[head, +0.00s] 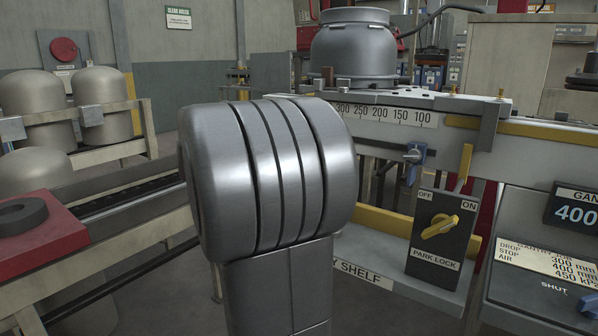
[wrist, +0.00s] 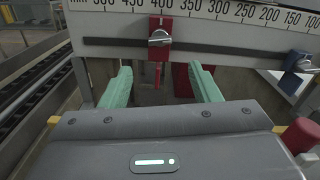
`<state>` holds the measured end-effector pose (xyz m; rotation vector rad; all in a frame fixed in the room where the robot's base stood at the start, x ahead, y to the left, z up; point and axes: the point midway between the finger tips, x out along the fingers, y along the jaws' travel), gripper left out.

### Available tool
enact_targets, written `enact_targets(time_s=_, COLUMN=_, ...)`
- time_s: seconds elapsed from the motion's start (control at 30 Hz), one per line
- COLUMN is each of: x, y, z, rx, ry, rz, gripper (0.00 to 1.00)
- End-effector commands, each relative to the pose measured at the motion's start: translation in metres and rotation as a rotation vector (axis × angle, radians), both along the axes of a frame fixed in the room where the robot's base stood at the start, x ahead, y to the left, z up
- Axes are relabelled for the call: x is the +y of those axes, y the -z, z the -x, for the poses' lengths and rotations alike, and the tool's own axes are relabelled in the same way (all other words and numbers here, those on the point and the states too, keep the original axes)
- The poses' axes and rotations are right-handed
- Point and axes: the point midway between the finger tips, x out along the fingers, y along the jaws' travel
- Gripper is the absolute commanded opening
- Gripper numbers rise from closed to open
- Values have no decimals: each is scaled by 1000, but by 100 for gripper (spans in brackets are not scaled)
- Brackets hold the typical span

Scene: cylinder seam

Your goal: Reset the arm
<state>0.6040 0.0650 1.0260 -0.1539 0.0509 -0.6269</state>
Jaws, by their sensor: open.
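My gripper (wrist: 160,69) shows in the wrist view with two pale green fingers spread apart and nothing between them. Beyond the fingertips is a slotted rail with a millimetre scale (wrist: 225,12). A red slider with a silver knob (wrist: 160,38) sits on it near the 400 mark, apart from the fingers. A blue slider (wrist: 298,62) is at the right, and a blue clamp (head: 415,153) shows below the scale in the head view. My gripper is not visible in the head view, where my grey arm link fills the middle and hides part of the rail.
A park lock panel (head: 427,258) has a yellow knob (head: 440,227) tilted towards ON. A grey vessel (head: 353,48) stands above the rail. A red block with a dark ring (head: 22,215) is at left, near several domed cylinders (head: 103,100). A blue valve handle (head: 588,306) is at lower right.

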Motion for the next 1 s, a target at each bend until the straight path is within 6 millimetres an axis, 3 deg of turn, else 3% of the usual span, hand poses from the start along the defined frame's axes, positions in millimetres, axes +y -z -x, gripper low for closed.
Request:
enact_targets(time_s=0.5, x=-61, y=-1, z=-82, rx=4, ry=3, rz=6, gripper=56)
enact_targets(time_s=1.0, x=-59, y=-7, z=-78, rx=335, ry=-1, rz=461, gripper=56)
